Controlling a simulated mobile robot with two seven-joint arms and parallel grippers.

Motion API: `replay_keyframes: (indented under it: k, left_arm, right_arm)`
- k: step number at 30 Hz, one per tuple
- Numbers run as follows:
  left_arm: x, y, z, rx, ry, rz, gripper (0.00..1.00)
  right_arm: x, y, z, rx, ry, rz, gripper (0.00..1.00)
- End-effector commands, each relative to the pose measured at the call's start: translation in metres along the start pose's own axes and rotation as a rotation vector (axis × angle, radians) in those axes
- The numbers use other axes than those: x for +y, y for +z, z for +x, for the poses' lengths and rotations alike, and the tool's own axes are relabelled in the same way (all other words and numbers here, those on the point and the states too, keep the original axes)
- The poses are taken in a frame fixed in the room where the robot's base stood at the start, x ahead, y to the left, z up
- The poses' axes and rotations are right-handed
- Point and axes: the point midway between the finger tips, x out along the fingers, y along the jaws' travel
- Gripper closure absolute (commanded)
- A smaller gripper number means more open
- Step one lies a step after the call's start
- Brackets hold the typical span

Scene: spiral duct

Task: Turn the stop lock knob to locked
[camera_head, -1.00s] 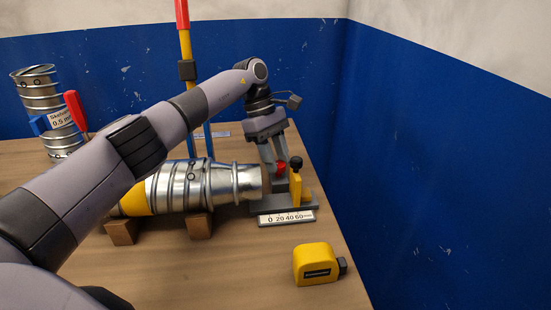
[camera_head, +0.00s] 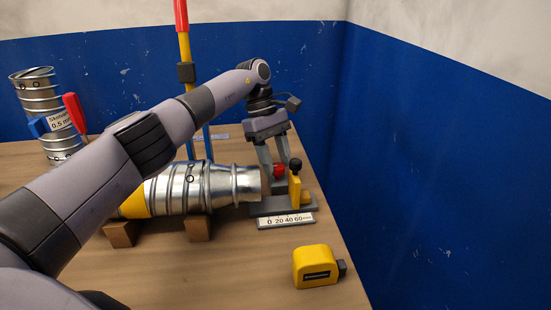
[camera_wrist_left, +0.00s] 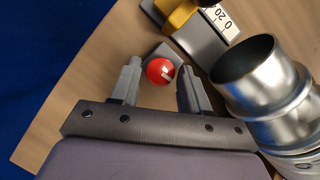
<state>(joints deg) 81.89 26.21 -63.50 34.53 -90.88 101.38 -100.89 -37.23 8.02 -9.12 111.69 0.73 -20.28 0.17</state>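The stop lock knob is a red round knob (camera_head: 279,169) with a pale line on its face. It stands on the grey stop base (camera_head: 258,209) at the duct's right end, behind the yellow stop plate (camera_head: 295,190). My left gripper (camera_head: 280,174) points down over it with its fingers apart. In the left wrist view the red knob (camera_wrist_left: 160,71) lies between the two open fingertips (camera_wrist_left: 159,75), with gaps on both sides. The line shows there as a short white mark; I cannot tell which setting it marks. My right gripper is not in view.
The metal spiral duct (camera_head: 190,187) lies on wooden blocks (camera_head: 199,228) left of the stop. A white scale (camera_head: 285,220) lies before the stop, and a yellow tape measure (camera_head: 315,266) stands nearer. The blue wall is right.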

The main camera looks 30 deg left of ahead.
Motion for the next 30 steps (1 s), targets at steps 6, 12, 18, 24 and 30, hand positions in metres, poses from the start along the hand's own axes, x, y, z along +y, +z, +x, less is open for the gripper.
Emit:
replay_keyframes:
  k: [6,12,18,24,30]
  left_arm:
    - [0.0,0.0,-0.002,0.0,-0.001,-0.001,0.54]
    - [0.0,0.0,-0.024,0.001,0.003,-0.002,0.54]
    - [0.0,0.001,-0.051,0.001,0.002,-0.002,0.54]
    - [0.001,0.001,-0.064,0.0,-0.001,-0.002,0.54]
    - [0.0,0.001,-0.071,0.001,0.0,-0.001,0.54]
  right_arm:
    - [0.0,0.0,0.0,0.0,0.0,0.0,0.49]
    - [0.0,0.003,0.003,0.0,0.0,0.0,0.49]
    - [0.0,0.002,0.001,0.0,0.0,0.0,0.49]
    - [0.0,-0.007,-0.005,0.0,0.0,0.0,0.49]
    - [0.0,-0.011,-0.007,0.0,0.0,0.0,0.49]
